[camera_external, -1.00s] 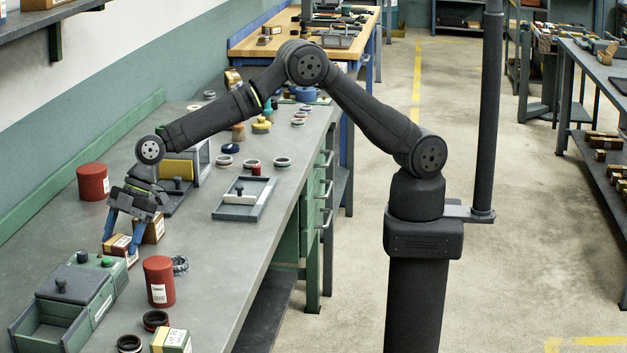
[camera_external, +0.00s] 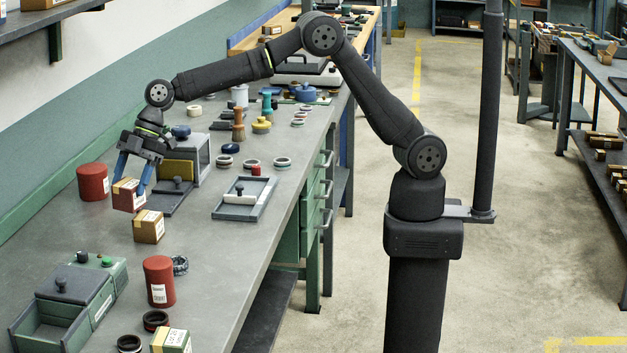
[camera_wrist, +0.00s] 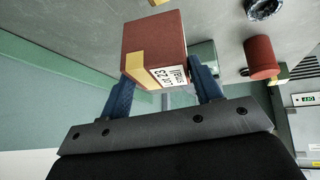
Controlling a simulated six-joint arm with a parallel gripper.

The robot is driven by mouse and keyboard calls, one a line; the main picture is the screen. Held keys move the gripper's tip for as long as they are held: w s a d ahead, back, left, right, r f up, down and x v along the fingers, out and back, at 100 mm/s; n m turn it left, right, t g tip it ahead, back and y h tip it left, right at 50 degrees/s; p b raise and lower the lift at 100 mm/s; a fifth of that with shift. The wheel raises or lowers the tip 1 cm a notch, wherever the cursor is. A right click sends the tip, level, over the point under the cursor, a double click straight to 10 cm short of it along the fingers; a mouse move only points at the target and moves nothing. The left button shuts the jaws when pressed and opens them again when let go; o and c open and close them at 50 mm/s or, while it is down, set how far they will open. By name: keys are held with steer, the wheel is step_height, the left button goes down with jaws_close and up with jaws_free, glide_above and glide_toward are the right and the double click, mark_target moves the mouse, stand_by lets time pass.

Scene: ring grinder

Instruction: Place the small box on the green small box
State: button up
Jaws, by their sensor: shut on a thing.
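My gripper (camera_external: 129,184) is shut on a small red box (camera_external: 127,195) with a tan band and white label, held above the bench. In the wrist view the red box (camera_wrist: 154,45) sits between the blue fingers (camera_wrist: 165,88). The green small box (camera_external: 171,341), with a tan band and white label, stands at the front edge of the external view, well apart from my gripper. A brown small box (camera_external: 148,228) stands on the bench just below and to the right of the held box.
Red cylinders (camera_external: 93,182) (camera_external: 159,281) stand on the bench. A green-grey lidded case (camera_external: 75,290) lies at front left. Dark rings (camera_external: 155,320) sit near the green box. A grey cabinet (camera_external: 190,160) and tray (camera_external: 244,198) stand farther back. Bare bench (camera_external: 200,245) lies between.

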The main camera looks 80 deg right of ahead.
steer(key=shift+d+r, duration=0.3)
steer(key=shift+d, duration=0.3)
steer(key=shift+d+r, duration=0.3)
steer(key=shift+d, duration=0.25)
steer(key=s+d+r+m+t+h, duration=0.1)
steer(key=d+m, duration=0.1)
steer(key=d, duration=0.4)
steer(key=s+d+r+m+t+h, duration=0.1)
steer(key=d+m, duration=0.2)
steer(key=d, duration=0.3)
steer(key=s+d+r+m+t+h, duration=0.1)
steer(key=d+m, duration=0.2)
steer(key=d, duration=0.3)
steer(key=shift+r, duration=0.3)
steer(key=s+d+r+m+h, duration=0.15)
steer(key=s+d+m, duration=0.25)
steer(key=d, duration=0.4)
steer(key=s+d+r+m+h, duration=0.1)
steer(key=s+d+m+h, duration=0.25)
steer(key=d, duration=0.35)
steer(key=y, duration=0.1)
glide_above(204, 195)
step_height(204, 195, down, 12)
steer(key=r, duration=0.1)
steer(key=shift+f, duration=2.9)
steer(key=shift+f, duration=0.1)
steer(key=o, duration=1.4)
